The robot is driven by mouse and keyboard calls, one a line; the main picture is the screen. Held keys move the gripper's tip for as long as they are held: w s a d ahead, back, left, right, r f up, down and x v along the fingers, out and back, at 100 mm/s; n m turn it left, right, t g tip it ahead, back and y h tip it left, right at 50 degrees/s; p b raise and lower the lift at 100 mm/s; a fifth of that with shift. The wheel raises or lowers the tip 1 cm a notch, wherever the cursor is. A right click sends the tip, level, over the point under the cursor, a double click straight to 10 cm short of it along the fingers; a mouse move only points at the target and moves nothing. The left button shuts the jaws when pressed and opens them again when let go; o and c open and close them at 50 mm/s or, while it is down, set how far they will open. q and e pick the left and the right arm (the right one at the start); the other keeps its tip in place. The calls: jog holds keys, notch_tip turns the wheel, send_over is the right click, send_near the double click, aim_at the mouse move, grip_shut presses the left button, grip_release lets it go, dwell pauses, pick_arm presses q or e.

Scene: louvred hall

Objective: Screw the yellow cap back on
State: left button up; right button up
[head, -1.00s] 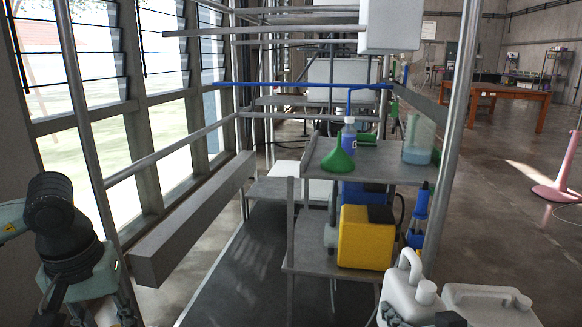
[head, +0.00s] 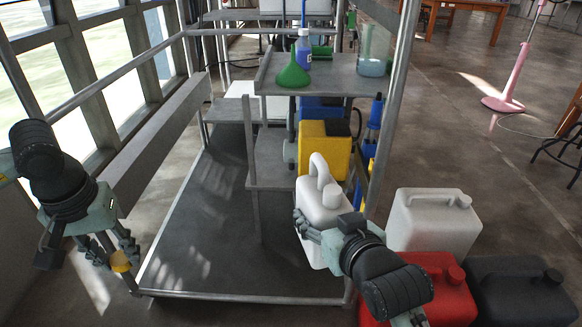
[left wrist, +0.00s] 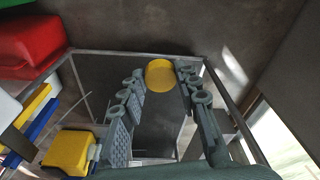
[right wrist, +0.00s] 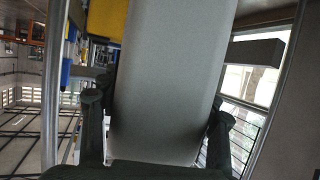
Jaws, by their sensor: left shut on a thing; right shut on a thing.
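The yellow cap (head: 121,262) is between the fingertips of my left gripper (head: 118,259), at the lower left of the head view. The left wrist view shows the round yellow cap (left wrist: 160,74) pinched between both fingers. A white jerrycan (head: 318,207) with a top handle stands upright right of centre. My right gripper (head: 322,229) is shut around its body. In the right wrist view the can's pale wall (right wrist: 170,85) fills the space between the fingers. The can's short neck (head: 332,194) is beside the handle; I cannot make out its opening. The cap is well left of the can.
Another white can (head: 435,222), a red can (head: 445,290) and a dark can (head: 520,290) stand to the right. A grey cart shelf (head: 340,83) carries a green funnel (head: 292,72), a bottle and a beaker. Metal posts flank the dark platform (head: 210,220), whose left part is clear.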

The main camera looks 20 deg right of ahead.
jog(key=s+a+r+n+g+y, duration=0.1)
jog(key=s+a+n+g+y, duration=0.1)
jog(key=a+n+y, duration=0.5)
jog(key=a+g+y, duration=0.1)
jog(key=a, duration=0.5)
jog(key=shift+a+r+n+y, duration=0.15)
jog(key=shift+n+y, duration=0.15)
jog(key=shift+n, duration=0.1)
pick_arm(q)
jog(key=w+d+r+m, duration=0.2)
jog(key=w+d+r, duration=0.1)
jog(key=d+r, duration=1.2)
jog(key=s+d+r+m, duration=0.3)
jog(key=s+d, duration=0.4)
jog(key=d, duration=0.3)
jog(key=shift+s+r+h, duration=0.3)
jog(key=shift+r+h, duration=0.1)
jog(key=shift+r, duration=0.15)
